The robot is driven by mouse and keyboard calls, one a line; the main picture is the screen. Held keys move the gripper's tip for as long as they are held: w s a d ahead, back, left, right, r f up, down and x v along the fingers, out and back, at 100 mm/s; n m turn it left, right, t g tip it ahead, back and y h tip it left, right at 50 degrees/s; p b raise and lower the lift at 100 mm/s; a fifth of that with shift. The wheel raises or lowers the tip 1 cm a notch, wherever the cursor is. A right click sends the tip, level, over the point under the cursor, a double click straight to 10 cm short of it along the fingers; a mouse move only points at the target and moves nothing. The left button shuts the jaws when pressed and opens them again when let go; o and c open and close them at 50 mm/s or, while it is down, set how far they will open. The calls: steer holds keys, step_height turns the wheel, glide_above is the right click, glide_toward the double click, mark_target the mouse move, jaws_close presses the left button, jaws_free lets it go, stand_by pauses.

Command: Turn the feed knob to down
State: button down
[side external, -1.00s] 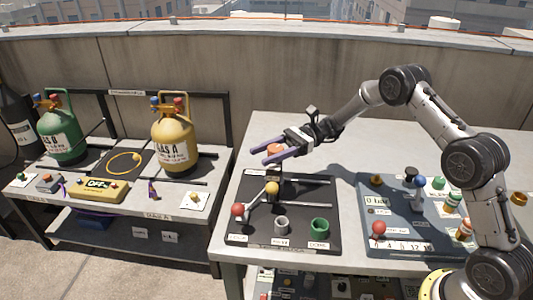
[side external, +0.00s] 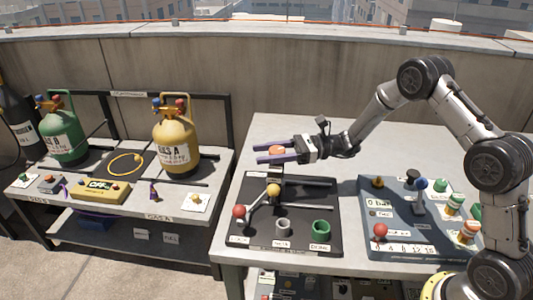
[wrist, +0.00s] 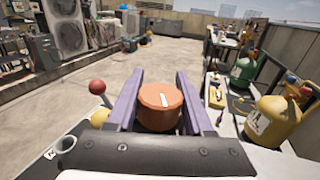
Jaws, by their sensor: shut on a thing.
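An orange round knob (side external: 277,150) with a white pointer mark stands on a dark post at the back of the black panel (side external: 312,216). I cannot read a feed label or a down mark on the knob.
A blue-grey panel (side external: 400,240) lies to the right. Gas bottles (side external: 175,142) stand on the left bench.

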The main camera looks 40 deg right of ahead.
steer(key=shift+c, duration=1.5)
jaws_free()
steer(key=v, duration=1.4)
steer(key=shift+a, duration=0.15)
